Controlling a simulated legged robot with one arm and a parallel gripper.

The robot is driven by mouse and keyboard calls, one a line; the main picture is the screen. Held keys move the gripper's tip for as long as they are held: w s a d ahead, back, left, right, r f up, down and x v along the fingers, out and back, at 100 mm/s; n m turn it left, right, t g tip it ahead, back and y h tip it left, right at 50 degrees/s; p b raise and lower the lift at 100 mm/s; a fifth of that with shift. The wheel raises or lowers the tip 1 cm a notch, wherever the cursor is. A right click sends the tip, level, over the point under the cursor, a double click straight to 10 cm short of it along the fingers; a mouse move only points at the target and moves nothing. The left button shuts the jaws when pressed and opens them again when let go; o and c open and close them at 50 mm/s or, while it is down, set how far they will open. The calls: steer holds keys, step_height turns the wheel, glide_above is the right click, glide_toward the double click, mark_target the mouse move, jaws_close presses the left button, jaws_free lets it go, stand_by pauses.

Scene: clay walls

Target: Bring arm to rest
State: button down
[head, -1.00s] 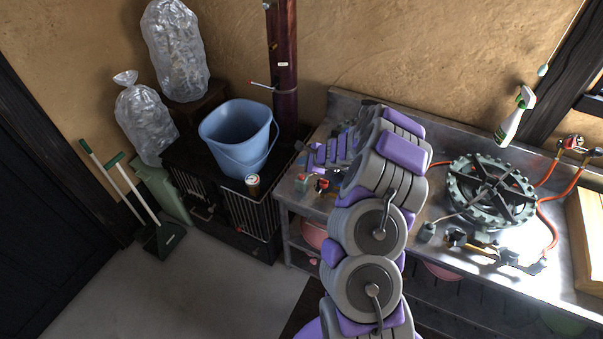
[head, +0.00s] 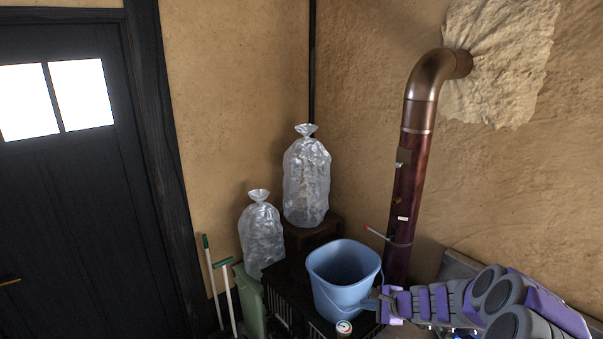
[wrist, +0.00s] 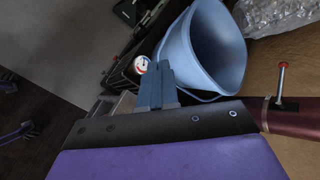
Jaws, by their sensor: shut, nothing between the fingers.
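My arm reaches in from the lower right corner of the head view, its grey and purple links stretched out toward the left. My gripper (head: 368,303) is at its left end, just in front of the lower right side of a blue bucket (head: 335,296). In the wrist view, the blue-grey fingers of my gripper (wrist: 157,75) are together and hold nothing. The bucket (wrist: 205,52) shows beyond and to the right of the fingertips there. I cannot tell whether the gripper touches the bucket.
A dark stove pipe (head: 408,190) with a red-tipped handle (head: 376,232) rises behind the bucket. Two clear bags (head: 306,180) (head: 262,238) stand to its left. A broom and dustpan handles (head: 228,295) lean near the dark door (head: 80,200). Open floor (wrist: 60,50) shows in the wrist view.

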steer(key=s+a+r+n+g+y, duration=0.25)
steer(key=s+a+r+n, duration=0.45)
steer(key=a, duration=0.4)
steer(key=s+a+r+n+g+h, duration=0.1)
steer(key=s+a+r+n+g, duration=0.15)
steer(key=s, duration=0.45)
steer(key=s+a+r+n+g+h, duration=0.1)
steer(key=s+a+r+n, duration=0.15)
steer(key=s, duration=0.55)
steer(key=s+d+n+g+h, duration=0.2)
steer(key=s+d+h, duration=0.1)
steer(key=s, duration=1)
steer(key=s+d+r+n+g+h, duration=0.1)
steer(key=s+d+n+h, duration=0.2)
steer(key=s, duration=0.9)
steer(key=d+h, duration=0.1)
steer(key=d, duration=0.2)
steer(key=shift+s+d+r+g, duration=0.25)
steer(key=shift+s+d+g, duration=0.05)
steer(key=shift+s+g, duration=0.1)
